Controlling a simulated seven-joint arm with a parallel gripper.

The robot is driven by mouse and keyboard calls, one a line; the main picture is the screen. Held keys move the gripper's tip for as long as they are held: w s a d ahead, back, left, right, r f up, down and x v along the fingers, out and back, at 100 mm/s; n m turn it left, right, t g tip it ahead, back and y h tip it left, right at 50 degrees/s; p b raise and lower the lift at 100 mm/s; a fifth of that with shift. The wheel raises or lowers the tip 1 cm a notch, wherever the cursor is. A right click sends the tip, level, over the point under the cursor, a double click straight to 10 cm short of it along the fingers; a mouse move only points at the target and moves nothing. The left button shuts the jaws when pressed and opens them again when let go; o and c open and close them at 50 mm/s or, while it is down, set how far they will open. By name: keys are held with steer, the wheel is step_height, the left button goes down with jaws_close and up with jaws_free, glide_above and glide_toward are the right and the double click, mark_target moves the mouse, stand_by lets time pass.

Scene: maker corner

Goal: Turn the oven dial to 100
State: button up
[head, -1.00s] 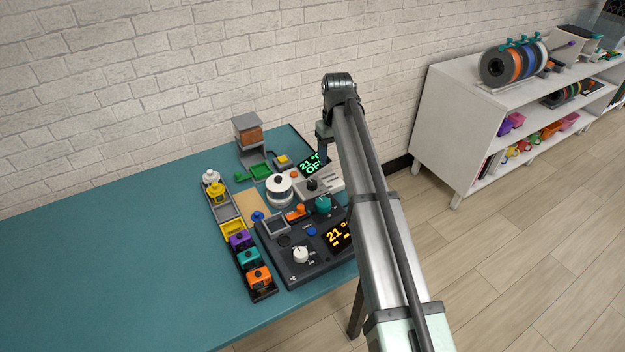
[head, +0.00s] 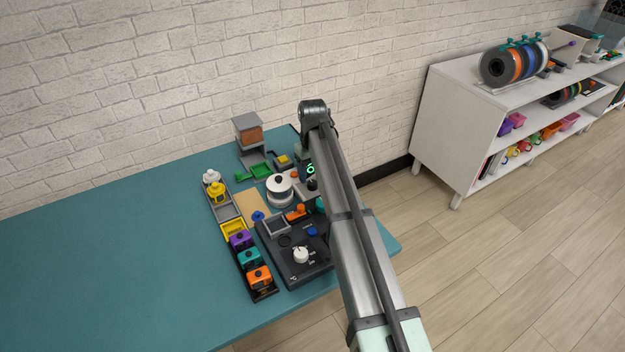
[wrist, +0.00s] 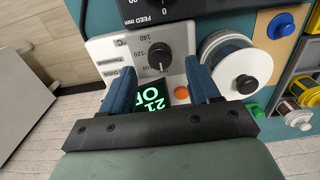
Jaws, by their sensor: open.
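The oven's light grey panel (wrist: 100,47) shows in the wrist view, with a round black dial (wrist: 158,54) in its middle. Numbers 140, 120 and what looks like 100 run along the dial's left side. A pale mark sits at the dial's lower edge; its exact reading is too small to tell. The green display (wrist: 150,98) reads 21 and part of OFF. My gripper (wrist: 160,67) is open, its two blue fingers on either side of the dial's lower part, with nothing visibly held. In the head view my arm hides the gripper and most of the oven.
A black control unit (head: 285,270) with a white knob (head: 301,255) stands nearer on the teal table (head: 110,260). Several small coloured items stand in a tray alongside.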

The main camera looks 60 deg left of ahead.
mark_target(312, 182)
steer(key=shift+f, duration=1.85)
steer(key=c, duration=1)
steer(key=shift+c, duration=0.2)
steer(key=m, duration=0.4)
steer(key=shift+m, duration=0.4)
steer(key=m, duration=0.4)
steer(key=shift+m, duration=0.4)
